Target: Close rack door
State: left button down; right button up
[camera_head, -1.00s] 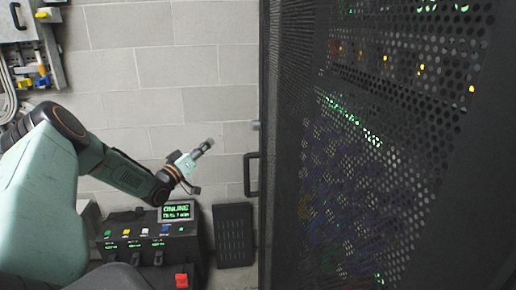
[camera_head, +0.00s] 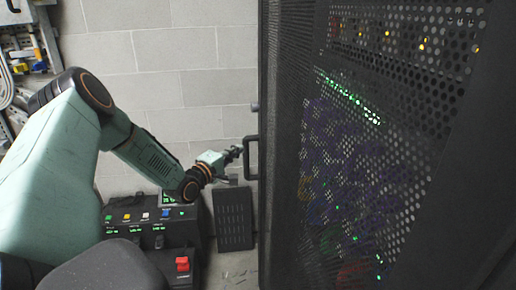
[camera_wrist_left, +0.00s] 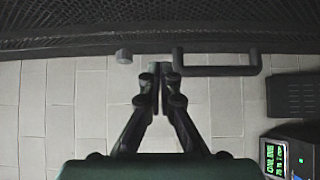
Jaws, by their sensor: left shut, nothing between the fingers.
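The rack door (camera_head: 285,120) is a tall black perforated panel filling the right half of the head view. Green, yellow and red lights and dark cables show through its holes. Its black bar handle (camera_head: 248,158) stands out from the left edge. In the wrist view the door (camera_wrist_left: 90,30) runs across the top, with the handle (camera_wrist_left: 217,71) below it. My left gripper (camera_head: 238,151) is shut and empty, its tips close to the handle. In the wrist view the left gripper (camera_wrist_left: 160,72) points at the door, just left of the handle; contact is unclear. My right gripper is out of view.
A black control box (camera_head: 150,225) with lit switches and a red button (camera_head: 182,264) stands below my left arm. A dark vented panel (camera_head: 233,218) leans at the grey block wall (camera_head: 180,60). Cables and wall boxes (camera_head: 25,50) are at upper left.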

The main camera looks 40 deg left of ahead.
aim_at(265, 139)
pick_arm(q)
jog(key=w, duration=0.2)
jog(key=w+d, duration=0.1)
jog(key=w, duration=0.2)
jog(key=w+d, duration=0.1)
jog(key=w, duration=0.2)
jog(key=shift+w+b, duration=0.1)
jog(key=shift+b, duration=0.3)
jog(key=shift+a, duration=0.15)
